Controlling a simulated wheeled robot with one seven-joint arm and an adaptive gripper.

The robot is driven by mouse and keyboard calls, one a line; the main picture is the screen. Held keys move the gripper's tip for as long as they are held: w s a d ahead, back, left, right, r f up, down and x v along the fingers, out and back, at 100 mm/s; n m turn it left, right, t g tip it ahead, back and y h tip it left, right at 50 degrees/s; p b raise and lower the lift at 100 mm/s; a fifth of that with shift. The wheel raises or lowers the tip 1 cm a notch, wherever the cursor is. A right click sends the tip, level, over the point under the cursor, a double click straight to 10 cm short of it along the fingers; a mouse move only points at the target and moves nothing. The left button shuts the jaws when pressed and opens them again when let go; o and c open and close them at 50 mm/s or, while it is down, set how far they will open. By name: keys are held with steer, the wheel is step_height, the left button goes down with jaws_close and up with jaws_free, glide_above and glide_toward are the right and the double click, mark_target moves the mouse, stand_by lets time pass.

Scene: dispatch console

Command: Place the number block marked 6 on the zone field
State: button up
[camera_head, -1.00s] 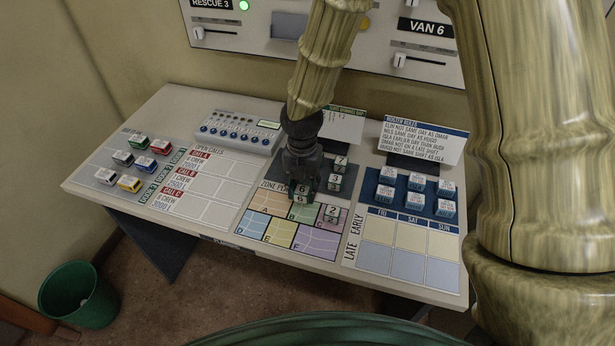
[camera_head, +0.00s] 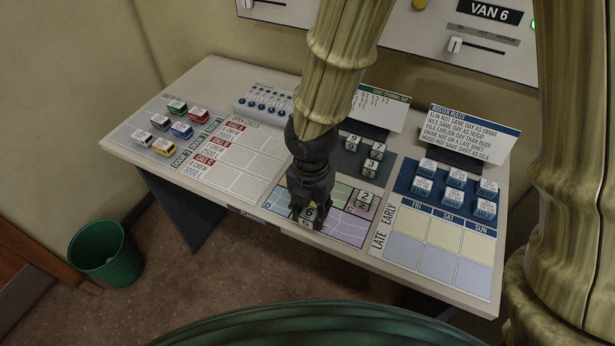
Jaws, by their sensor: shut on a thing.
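The number block marked 6 (camera_head: 308,213) is in my gripper (camera_head: 309,207), which points down and is shut on it. The 6 faces the camera. The block is over the front part of the zone map (camera_head: 345,230), around its lower middle fields. My gripper hides part of the map, and I cannot tell whether the block touches it. A block marked 2 (camera_head: 364,199) sits at the map's right, near the letter C. Blocks marked 9 (camera_head: 352,142), 7 (camera_head: 378,149) and 3 (camera_head: 371,167) stand on the dark pad behind the map.
The roster board (camera_head: 440,245) with several name blocks on its blue strip (camera_head: 437,190) lies to the right. The open calls sheet (camera_head: 240,165) and several toy vehicles are to the left. Upright cards (camera_head: 468,130) stand behind. The desk's front edge is close to my gripper.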

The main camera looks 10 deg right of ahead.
steer(key=w+p, duration=0.1)
steer(key=w, duration=0.3)
steer(key=w+d+f+p, duration=0.1)
steer(key=w, duration=0.4)
steer(key=w+d+p, duration=0.1)
steer(key=w, duration=0.4)
steer(key=shift+w+f+p, duration=0.2)
steer(key=shift+p, duration=0.2)
steer(key=shift+f+p, duration=0.7)
steer(key=shift+f, duration=1.05)
steer(key=shift+f, duration=0.1)
steer(key=o, duration=0.8)
steer(key=shift+o, duration=0.5)
step_height(320, 180, up, 12)
steer(key=b, duration=0.3)
